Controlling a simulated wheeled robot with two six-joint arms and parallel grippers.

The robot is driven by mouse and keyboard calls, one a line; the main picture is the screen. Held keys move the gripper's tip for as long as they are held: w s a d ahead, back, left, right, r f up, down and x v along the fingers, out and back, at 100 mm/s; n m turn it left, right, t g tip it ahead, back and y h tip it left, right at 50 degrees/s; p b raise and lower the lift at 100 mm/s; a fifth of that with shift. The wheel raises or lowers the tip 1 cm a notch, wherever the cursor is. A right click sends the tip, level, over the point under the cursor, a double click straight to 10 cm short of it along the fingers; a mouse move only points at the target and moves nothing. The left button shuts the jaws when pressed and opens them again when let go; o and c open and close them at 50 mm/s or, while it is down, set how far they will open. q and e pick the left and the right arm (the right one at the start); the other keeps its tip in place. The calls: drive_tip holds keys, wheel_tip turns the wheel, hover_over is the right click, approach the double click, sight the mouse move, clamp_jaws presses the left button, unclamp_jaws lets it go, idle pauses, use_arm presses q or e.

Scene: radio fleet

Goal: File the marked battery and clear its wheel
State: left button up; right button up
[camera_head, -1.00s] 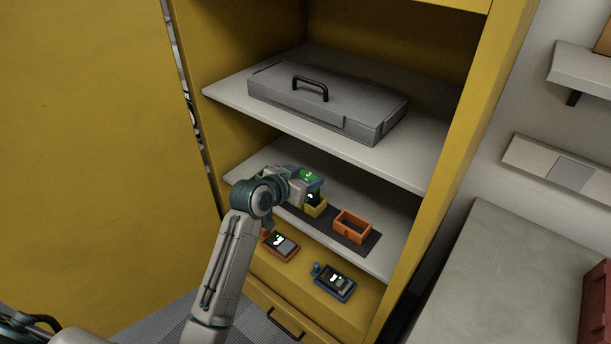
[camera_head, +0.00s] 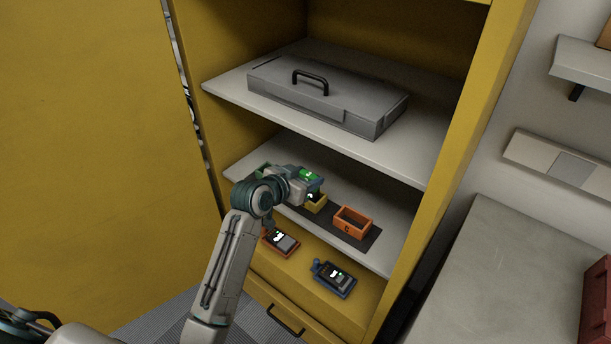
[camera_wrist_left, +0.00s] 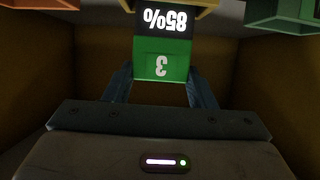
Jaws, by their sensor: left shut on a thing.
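My left gripper (camera_head: 310,182) is shut on a battery (camera_wrist_left: 163,62) at the lower shelf. The battery has a green end marked 3 and a black face reading 85%. Its green end also shows in the head view (camera_head: 309,174). It is held over or in the small yellow bin (camera_head: 317,206); its lower end is hidden, so I cannot tell how deep it is. An orange bin (camera_head: 353,222) stands to the right, empty as far as I see. A green bin (camera_head: 263,171) is partly hidden behind my wrist. My right gripper is not in view.
An orange radio (camera_head: 281,242) and a blue radio (camera_head: 334,279) lie below the bins. A grey case (camera_head: 328,97) with a black handle sits on the upper shelf, above my gripper. Yellow cabinet walls close in both sides. A grey worktop (camera_head: 480,270) is at right.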

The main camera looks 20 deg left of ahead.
use_arm(q)
drive_tip(key=shift+f, duration=0.1)
drive_tip(key=o, duration=1.4)
drive_tip(key=shift+o, duration=0.2)
drive_tip(key=shift+s+a, duration=0.2)
drive_tip(key=shift+s, duration=0.25)
drive_tip(key=b+v, duration=0.2)
drive_tip(key=v, duration=0.8)
drive_tip(key=shift+w, duration=0.1)
